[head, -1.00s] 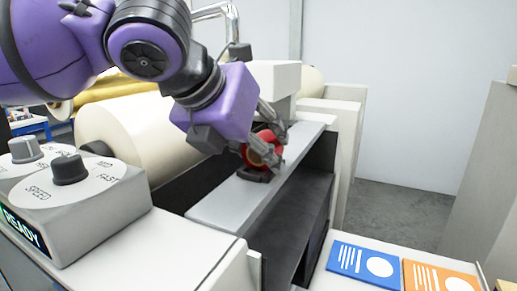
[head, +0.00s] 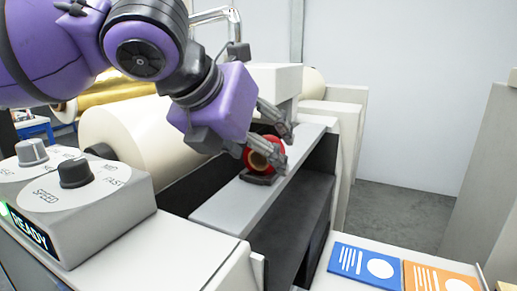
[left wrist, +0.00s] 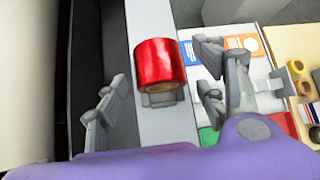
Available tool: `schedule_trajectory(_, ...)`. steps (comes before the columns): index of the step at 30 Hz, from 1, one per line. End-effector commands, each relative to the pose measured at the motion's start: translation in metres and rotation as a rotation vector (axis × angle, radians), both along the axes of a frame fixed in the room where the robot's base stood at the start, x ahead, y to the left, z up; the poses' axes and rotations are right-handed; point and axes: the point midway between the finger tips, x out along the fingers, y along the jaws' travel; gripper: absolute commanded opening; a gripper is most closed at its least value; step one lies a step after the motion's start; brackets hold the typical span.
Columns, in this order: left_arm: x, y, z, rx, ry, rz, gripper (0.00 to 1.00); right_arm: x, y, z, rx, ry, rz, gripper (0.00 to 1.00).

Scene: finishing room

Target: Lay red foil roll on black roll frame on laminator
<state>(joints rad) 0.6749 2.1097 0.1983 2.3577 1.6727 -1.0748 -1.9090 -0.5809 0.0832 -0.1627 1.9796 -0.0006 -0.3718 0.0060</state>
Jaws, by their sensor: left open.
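The red foil roll (head: 264,151) has a tan core and appears to rest on the black roll frame (head: 258,179), on the laminator's grey ledge (head: 222,209). In the left wrist view the red roll (left wrist: 158,62) lies between the spread fingers of my left gripper (left wrist: 162,68), with a gap on both sides. The frame's end (left wrist: 161,99) shows under the roll; the rest of it is hidden. In the head view my left gripper (head: 285,148) is open around the roll, one finger partly in front of it. My right gripper is not in view.
A large cream roller (head: 128,140) lies behind the ledge. A control box (head: 75,205) with two knobs and a READY display stands at the left. Blue (head: 364,264) and orange (head: 438,279) cards lie at the front right. A grey block stands beyond the roll.

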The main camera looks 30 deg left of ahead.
Motion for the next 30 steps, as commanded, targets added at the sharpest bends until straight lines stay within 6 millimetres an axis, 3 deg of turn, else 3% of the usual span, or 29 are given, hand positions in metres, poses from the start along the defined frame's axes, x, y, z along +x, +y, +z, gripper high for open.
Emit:
schedule_trajectory(1,-0.01,0.0,0.018,-0.003,-0.017,-0.003,0.64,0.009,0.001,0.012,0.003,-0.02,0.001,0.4)
schedule_trajectory(6,-0.039,0.002,0.048,-0.002,-0.024,-0.005,0.64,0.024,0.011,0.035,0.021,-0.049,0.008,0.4)
schedule_trajectory(12,-0.065,0.005,0.071,-0.001,-0.02,-0.002,0.64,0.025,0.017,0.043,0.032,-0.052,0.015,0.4)
schedule_trajectory(18,-0.076,0.007,0.078,-0.001,-0.009,-0.001,0.64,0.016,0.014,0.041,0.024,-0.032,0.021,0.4)
schedule_trajectory(30,-0.076,0.007,0.076,-0.002,-0.003,0.0,0.64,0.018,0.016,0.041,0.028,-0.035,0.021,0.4)
